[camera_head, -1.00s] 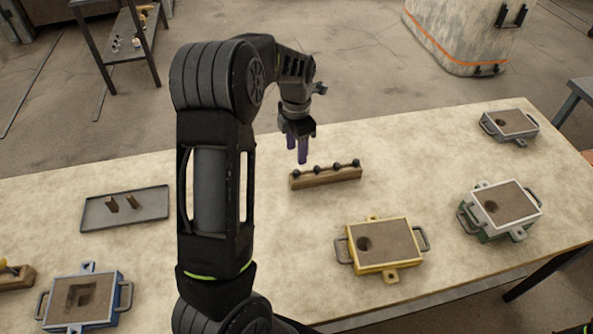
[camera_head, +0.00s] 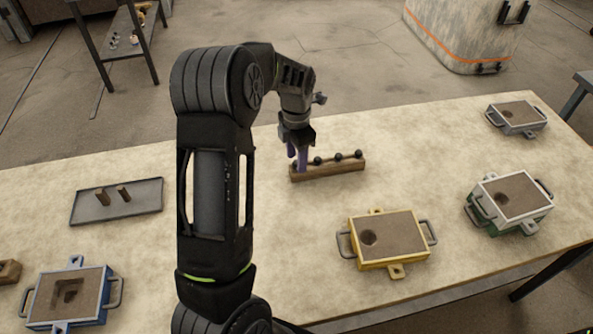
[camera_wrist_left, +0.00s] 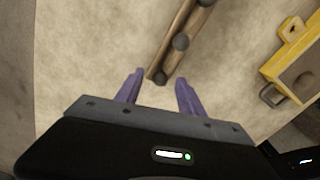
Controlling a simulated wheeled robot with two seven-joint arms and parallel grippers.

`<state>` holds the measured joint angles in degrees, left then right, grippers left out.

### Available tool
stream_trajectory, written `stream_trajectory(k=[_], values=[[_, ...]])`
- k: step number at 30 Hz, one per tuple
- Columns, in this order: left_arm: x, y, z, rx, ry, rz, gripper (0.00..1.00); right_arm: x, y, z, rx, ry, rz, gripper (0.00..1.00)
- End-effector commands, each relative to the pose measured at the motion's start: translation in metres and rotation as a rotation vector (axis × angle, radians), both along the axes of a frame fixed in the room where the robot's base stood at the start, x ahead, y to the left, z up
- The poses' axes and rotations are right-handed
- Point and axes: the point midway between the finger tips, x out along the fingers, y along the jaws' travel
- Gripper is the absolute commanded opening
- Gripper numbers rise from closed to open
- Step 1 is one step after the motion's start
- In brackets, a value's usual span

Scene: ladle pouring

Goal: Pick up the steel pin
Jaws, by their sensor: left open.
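A wooden rack (camera_head: 328,171) on the table holds a row of steel pins with dark round heads. Three heads show in the head view, such as the right-end pin (camera_head: 359,154); the left end is covered by my gripper. My left gripper (camera_head: 298,163), with purple fingers, is open and down at the rack's left end. In the left wrist view, the end pin's dark head (camera_wrist_left: 159,79) appears between the tips of my open left gripper (camera_wrist_left: 158,84), with space on both sides. I cannot tell how deep the fingers reach around it. My right gripper is not in view.
A yellow mould box (camera_head: 391,263) stands in front right of the rack. A green and white stack (camera_head: 545,209) and a grey box (camera_head: 541,122) stand further right. A grey tray (camera_head: 145,206) and a blue box (camera_head: 38,305) lie left. The table around the rack is clear.

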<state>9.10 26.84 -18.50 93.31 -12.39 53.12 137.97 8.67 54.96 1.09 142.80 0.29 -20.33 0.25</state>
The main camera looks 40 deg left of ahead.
Motion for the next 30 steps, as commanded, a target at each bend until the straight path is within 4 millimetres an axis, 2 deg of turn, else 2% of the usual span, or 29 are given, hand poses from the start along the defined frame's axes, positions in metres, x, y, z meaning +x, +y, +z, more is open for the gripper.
stream_trajectory(k=[2, 20, 30], values=[[0.0001, 0.0000, -0.0075, 0.000, -0.001, 0.000, 0.46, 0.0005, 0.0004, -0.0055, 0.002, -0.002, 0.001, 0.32], [0.0004, 0.0000, -0.0055, 0.001, -0.001, 0.001, 0.46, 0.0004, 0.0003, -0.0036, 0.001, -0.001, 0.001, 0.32], [0.0004, 0.0000, -0.0055, 0.001, -0.001, 0.001, 0.19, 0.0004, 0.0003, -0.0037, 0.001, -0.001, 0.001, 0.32]])
